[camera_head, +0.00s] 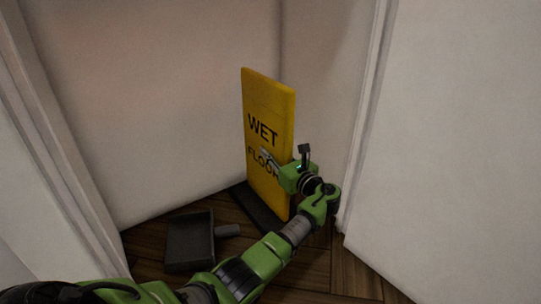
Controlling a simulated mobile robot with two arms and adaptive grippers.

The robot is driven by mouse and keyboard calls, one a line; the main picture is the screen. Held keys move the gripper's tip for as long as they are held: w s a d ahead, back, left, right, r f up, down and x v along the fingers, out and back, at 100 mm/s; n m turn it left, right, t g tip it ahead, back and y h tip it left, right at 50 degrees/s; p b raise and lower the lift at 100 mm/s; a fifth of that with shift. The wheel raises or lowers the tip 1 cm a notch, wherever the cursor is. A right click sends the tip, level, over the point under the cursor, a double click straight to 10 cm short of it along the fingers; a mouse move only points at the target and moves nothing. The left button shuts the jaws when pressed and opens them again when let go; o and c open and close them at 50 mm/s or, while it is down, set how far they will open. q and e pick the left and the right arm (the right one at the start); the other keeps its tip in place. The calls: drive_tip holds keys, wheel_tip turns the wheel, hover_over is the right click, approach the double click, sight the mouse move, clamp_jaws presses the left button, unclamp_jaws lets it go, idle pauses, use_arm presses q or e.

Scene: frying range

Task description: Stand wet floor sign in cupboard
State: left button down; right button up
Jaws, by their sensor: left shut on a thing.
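The yellow wet floor sign (268,105) stands upright on a dark base in the back corner of the cupboard (180,100), near its right wall. My left gripper (282,160) is shut on the sign at its right edge, about mid-height, with one finger across the lettering. The far finger is hidden behind the sign. My left arm crosses the lower middle of the view and hides part of the floor. My right gripper is not in view.
A dark dustpan (189,241) lies on the wooden floor (150,247) left of the sign. White door frames bound the opening at left (58,150) and right (363,115). Some bare floor shows around the dustpan.

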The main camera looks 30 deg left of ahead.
use_arm(q)
drive_tip(key=shift+w+r, duration=0.1)
drive_tip(key=shift+r, duration=0.25)
drive_tip(key=c, duration=2.3)
unclamp_jaws()
drive_tip(key=shift+f, duration=0.4)
drive_tip(key=shift+c, duration=0.2)
drive_tip(key=o, duration=0.4)
drive_tip(key=shift+r, duration=0.1)
drive_tip(key=shift+d, duration=0.1)
drive_tip(key=shift+s+d+r+p, duration=0.1)
drive_tip(key=shift+s+d+p, duration=0.1)
drive_tip(key=shift+p, duration=0.2)
drive_tip(key=p+v, duration=0.7)
drive_tip(key=v, duration=0.4)
drive_tip(key=shift+s+d+p, duration=0.1)
drive_tip(key=shift+d+p, duration=0.05)
drive_tip(key=shift+p, duration=0.15)
